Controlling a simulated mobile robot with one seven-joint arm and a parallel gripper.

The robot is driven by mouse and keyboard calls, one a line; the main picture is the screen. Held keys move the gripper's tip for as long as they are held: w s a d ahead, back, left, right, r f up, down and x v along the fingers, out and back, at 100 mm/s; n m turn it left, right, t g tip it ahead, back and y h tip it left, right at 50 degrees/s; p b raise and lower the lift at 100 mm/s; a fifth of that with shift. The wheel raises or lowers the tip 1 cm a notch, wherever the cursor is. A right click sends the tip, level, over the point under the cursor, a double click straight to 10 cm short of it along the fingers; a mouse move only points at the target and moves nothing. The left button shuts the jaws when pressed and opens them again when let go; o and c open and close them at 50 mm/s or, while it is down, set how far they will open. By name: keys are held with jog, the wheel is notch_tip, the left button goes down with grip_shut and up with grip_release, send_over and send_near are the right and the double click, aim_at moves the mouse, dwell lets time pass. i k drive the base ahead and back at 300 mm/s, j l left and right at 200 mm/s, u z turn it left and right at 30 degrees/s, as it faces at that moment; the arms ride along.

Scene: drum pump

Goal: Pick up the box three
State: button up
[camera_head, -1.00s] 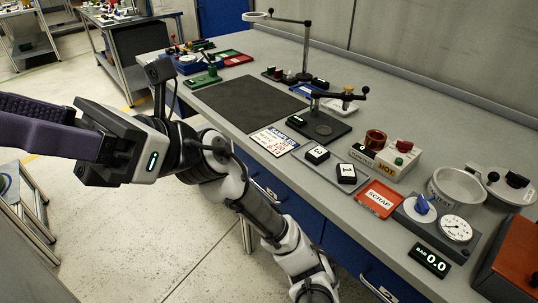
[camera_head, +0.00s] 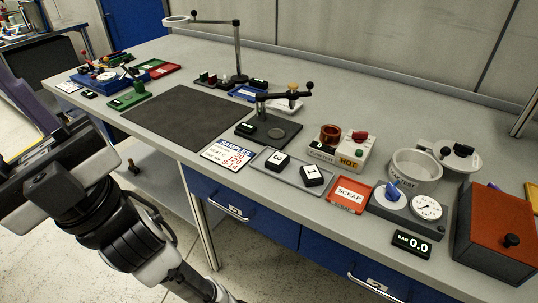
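Box three (camera_head: 277,162) is a small black block with a white label bearing a 3, seen upside down. It lies on a flat grey tray (camera_head: 291,181) near the bench's front edge. A like box marked 1 (camera_head: 312,175) lies just right of it, apart from it. My gripper (camera_head: 55,165) is at the left edge of the picture, well left of the box and in front of the bench. Its tips are cut off or hidden, so its opening does not show. Nothing touches box three.
A samples card (camera_head: 228,154) lies left of the tray and a red scrap tray (camera_head: 347,194) right of it. Behind stand a black stand with an arm (camera_head: 270,129) and a hot unit (camera_head: 350,152). A dark mat (camera_head: 185,116) is bare.

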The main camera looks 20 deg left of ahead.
aim_at(277, 163)
jog(key=i+j+z, duration=0.1)
jog(key=j+z, duration=0.2)
jog(key=j, duration=1.1)
jog(key=j+z, duration=0.3)
jog(key=j, duration=1.05)
jog(key=i, duration=0.4)
